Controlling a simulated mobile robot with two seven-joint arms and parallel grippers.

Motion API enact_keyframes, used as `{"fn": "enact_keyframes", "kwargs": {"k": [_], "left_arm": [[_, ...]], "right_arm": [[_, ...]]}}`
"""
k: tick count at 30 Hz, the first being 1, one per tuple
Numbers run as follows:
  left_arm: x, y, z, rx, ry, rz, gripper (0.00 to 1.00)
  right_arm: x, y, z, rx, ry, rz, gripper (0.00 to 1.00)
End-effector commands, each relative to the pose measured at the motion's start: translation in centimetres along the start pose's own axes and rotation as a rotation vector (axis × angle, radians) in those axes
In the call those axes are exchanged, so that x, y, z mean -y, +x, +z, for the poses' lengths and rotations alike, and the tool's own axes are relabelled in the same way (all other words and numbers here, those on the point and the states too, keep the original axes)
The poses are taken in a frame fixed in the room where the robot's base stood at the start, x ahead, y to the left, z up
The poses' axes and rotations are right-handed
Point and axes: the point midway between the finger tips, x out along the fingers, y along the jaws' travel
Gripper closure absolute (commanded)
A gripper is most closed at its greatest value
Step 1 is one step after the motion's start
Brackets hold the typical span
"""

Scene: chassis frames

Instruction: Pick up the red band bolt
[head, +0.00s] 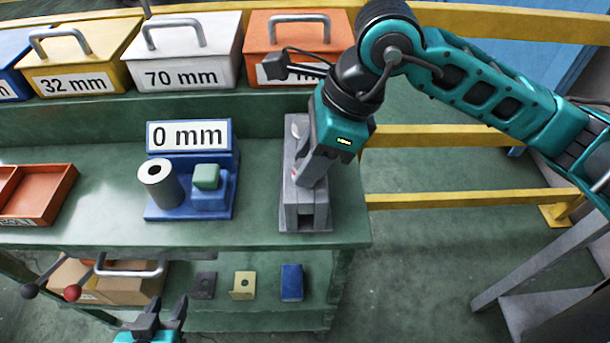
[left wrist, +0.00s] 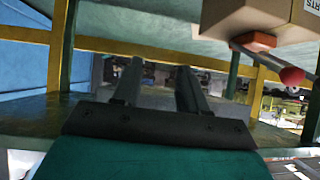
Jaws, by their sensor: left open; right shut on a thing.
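I cannot make out a red band bolt clearly in either view. My right gripper (head: 308,180) points down into a grey fixture (head: 306,217) on the right end of the green bench. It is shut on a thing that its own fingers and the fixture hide. A tiny red mark shows by its fingers, but I cannot tell what it belongs to. My left gripper (head: 162,308) is low in front of the bench, open and empty. Its two spread fingers also show in the left wrist view (left wrist: 160,85), with nothing between them.
A blue stand (head: 190,213) marked "0 mm" holds a grey cylinder (head: 161,190) and a green block (head: 206,177). An orange tray (head: 62,190) lies left. Labelled boxes (head: 188,62) line the back. A carton (head: 120,285) and small parts (head: 243,287) sit on the lower shelf.

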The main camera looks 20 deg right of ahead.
Motion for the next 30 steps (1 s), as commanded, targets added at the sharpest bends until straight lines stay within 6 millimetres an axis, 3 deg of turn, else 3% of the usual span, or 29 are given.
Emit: {"fn": "enact_keyframes", "kwargs": {"k": [5, 17, 23, 30], "left_arm": [[0.0, 0.0, 0.1, 0.002, 0.0, 0.0, 0.57], [0.0, -0.1, 0.1, 0.004, 0.0, 0.0, 0.57], [0.0, -0.2, -0.1, 0.002, 0.0, -0.001, 0.57], [0.1, -0.5, -0.2, 0.004, 0.002, -0.003, 0.57]], "right_arm": [[0.0, 0.0, 0.0, 0.0, 0.0, -0.001, 1.0], [0.1, -0.5, 0.2, 0.002, -0.001, -0.002, 1.0], [0.1, -2.6, 1.2, 0.004, -0.002, -0.005, 1.0], [0.1, -7.1, 3.0, 0.005, -0.003, -0.007, 1.0]]}}
